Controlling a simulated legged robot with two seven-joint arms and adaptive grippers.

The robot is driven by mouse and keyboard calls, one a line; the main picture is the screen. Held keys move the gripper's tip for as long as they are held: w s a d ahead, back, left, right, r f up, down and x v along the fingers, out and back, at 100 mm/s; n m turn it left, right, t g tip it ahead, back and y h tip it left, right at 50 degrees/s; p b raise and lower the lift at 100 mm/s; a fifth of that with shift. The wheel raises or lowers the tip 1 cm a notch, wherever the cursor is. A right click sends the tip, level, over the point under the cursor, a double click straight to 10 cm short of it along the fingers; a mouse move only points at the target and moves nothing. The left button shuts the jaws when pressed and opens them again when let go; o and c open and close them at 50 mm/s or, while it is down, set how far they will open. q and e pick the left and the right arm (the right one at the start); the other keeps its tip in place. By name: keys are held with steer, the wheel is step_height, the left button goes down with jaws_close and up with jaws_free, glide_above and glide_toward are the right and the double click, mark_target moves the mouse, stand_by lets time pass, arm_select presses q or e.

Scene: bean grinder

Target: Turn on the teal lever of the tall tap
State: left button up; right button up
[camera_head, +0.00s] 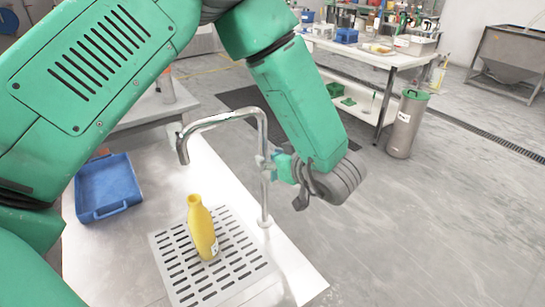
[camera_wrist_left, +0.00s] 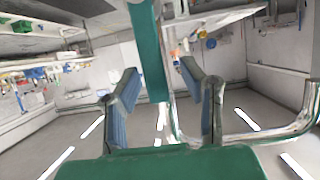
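The tall tap (camera_head: 265,195) is a chrome pipe rising from the metal counter, with a spout bent over to the left. Its teal lever (camera_head: 283,167) sits on the side of the upright pipe, partly hidden by my gripper. My left gripper (camera_head: 302,188) is at the lever, to the right of the pipe. In the left wrist view my left gripper (camera_wrist_left: 163,95) has its two fingers spread apart. A teal bar, which looks like the lever (camera_wrist_left: 153,45), stands between them, with chrome pipe (camera_wrist_left: 285,132) to the right. Contact cannot be told. My right gripper is not in view.
A yellow bottle (camera_head: 201,228) stands on a slotted drain grate (camera_head: 245,262) below the spout. A blue tray (camera_head: 108,187) lies on the counter at the left. A grey canister (camera_head: 405,125) stands on the floor. Open floor lies to the right of the tap.

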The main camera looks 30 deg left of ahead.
arm_select(q)
steer(key=shift+d+r, duration=0.1)
steer(key=shift+d, duration=0.5)
jaws_close()
steer(key=shift+s+a+r+t, duration=0.15)
steer(key=shift+a+t, duration=0.1)
steer(key=shift+t, duration=0.05)
steer(key=shift+s+a+n+p, duration=0.1)
steer(key=shift+s+n+p, duration=0.2)
steer(key=shift+p, duration=0.2)
steer(key=shift+s+a+f+n+t, duration=0.25)
steer(key=shift+s+n+t, duration=0.25)
steer(key=shift+n, duration=0.3)
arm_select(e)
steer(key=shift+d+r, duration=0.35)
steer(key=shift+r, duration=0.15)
arm_select(q)
steer(key=shift+c, duration=1.1)
jaws_free()
steer(key=shift+o, duration=1.1)
steer(key=shift+h, duration=0.3)
steer(key=shift+a, duration=0.1)
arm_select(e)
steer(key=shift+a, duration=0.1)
